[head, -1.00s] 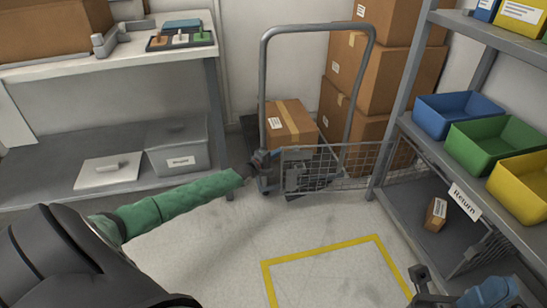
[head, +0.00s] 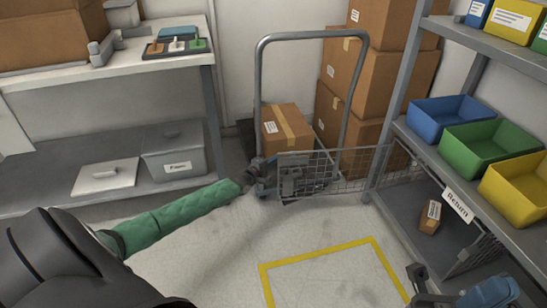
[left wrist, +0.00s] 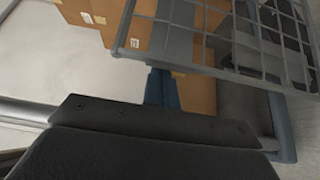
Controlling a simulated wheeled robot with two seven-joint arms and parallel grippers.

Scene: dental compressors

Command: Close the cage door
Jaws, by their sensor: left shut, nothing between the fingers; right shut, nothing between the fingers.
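The cage door (head: 335,172) is a grey wire-mesh panel standing open. It reaches left from the post of the right shelf unit, in front of the cart and stacked boxes. The cage (head: 425,200) is the lower bay marked "Return", with a small brown box (head: 430,216) inside. My left gripper (head: 270,178) is shut and empty beside the door's free left end; I cannot tell if they touch. In the left wrist view the door's mesh (left wrist: 225,45) is just beyond the blue fingers (left wrist: 161,90). My right gripper (head: 420,285) is shut and empty at the lower right.
A hand cart (head: 260,90) with a carton (head: 287,126) stands behind the door. Stacked cartons (head: 350,90) are at the back. Blue, green and yellow bins (head: 485,142) sit on the right shelf. The floor inside the yellow outline (head: 325,275) is clear.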

